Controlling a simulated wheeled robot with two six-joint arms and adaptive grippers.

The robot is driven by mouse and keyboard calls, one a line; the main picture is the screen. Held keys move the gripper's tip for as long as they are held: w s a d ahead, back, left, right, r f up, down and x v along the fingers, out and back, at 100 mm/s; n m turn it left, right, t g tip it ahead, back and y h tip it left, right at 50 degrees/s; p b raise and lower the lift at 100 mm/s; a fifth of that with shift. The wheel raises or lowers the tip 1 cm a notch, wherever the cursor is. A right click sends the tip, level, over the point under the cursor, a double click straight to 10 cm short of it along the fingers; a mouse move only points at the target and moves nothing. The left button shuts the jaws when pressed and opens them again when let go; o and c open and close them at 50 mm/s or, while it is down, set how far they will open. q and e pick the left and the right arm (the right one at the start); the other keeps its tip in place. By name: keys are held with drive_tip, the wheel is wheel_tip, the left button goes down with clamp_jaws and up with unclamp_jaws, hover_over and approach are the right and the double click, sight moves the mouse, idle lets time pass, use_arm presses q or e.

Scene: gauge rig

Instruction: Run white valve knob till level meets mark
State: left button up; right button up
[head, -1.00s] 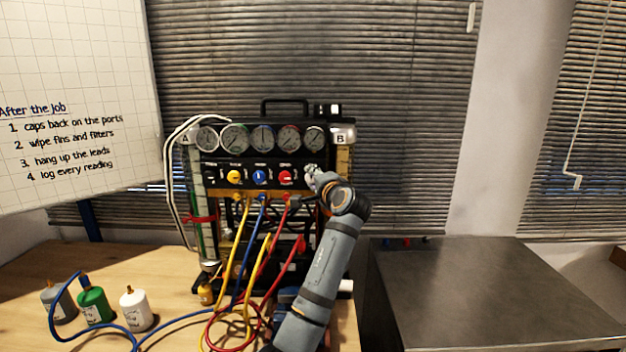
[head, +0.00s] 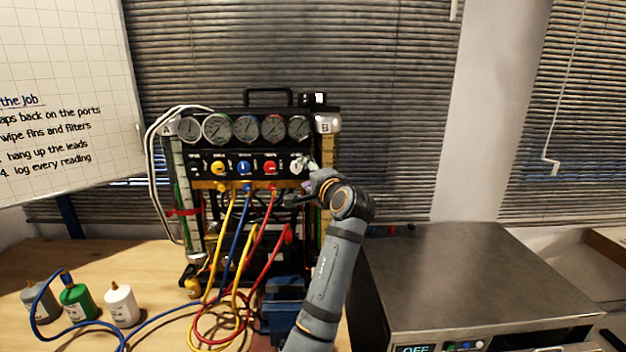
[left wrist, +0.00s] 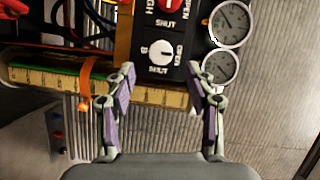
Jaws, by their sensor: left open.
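The white valve knob (head: 296,166) is at the right end of the knob row on the rig's black panel. In the left wrist view the knob (left wrist: 160,52) sits between "OPEN" and "SHUT" labels, beside a letter B. My left gripper (head: 312,176) is just right of and below it. In the left wrist view the gripper (left wrist: 171,78) is open and empty, its fingertips apart from the knob. The B tube's yellow scale (left wrist: 150,96) shows green (left wrist: 45,77) along its left part, near an orange band (left wrist: 88,82); the exact level is unclear. My right gripper is not in view.
Yellow, blue and red knobs (head: 270,168) line the panel under several gauges (head: 245,129). Hoses (head: 245,245) hang in front. Bottles (head: 122,305) stand on the bench at left. A metal box (head: 450,270) stands at right.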

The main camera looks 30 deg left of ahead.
use_arm(q)
drive_tip(key=v, duration=0.6)
idle(1.0)
